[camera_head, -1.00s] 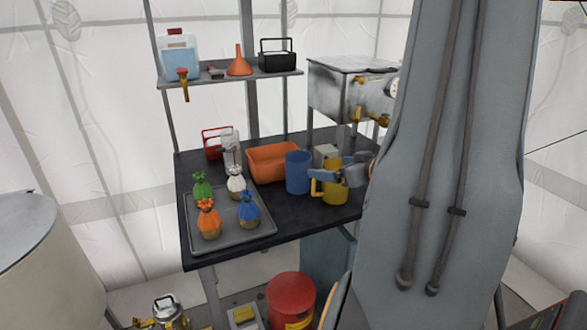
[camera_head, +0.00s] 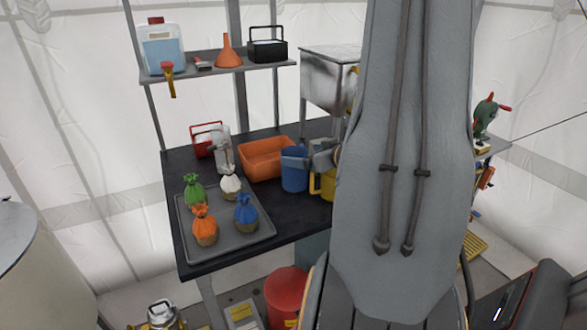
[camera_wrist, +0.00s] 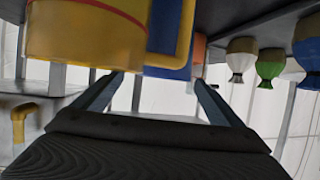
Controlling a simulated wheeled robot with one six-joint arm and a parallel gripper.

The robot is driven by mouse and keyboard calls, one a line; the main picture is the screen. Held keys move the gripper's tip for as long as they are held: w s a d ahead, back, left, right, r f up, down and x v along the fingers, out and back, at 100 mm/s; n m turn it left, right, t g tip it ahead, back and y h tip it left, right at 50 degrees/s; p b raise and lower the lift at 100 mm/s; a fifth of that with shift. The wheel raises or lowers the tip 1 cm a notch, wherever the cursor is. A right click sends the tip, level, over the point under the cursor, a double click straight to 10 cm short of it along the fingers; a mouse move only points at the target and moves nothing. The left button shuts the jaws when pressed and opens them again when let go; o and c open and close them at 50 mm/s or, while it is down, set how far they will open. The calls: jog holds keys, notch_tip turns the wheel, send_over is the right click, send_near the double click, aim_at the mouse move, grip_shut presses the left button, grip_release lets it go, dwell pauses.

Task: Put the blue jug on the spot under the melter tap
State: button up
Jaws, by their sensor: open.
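The blue jug (camera_head: 293,180) stands upright on the dark table, right of an orange tray. It also shows in the wrist view (camera_wrist: 165,73), partly behind the yellow jug's handle. The yellow jug (camera_head: 328,186) stands close to its right and fills the upper left of the wrist view (camera_wrist: 90,35). My gripper (camera_head: 297,158) is open and empty near the blue jug's upper right part. In the wrist view its fingers (camera_wrist: 160,82) point toward the jugs. The melter (camera_head: 322,82) is a metal box behind; my arm hides most of its tap side and the spot below.
A grey tray (camera_head: 245,242) with several tied bags lies at the table's left front. The orange tray (camera_head: 262,160) sits left of the blue jug. A shelf (camera_head: 225,71) above holds a container, funnel and black caddy. A red drum (camera_head: 286,290) stands below the table's front.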

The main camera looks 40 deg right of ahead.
aim_at(297, 154)
jog(key=shift+p+x, duration=0.3)
jog(key=shift+x, duration=1.3)
jog(key=shift+a, duration=0.15)
jog(key=c, duration=1.6)
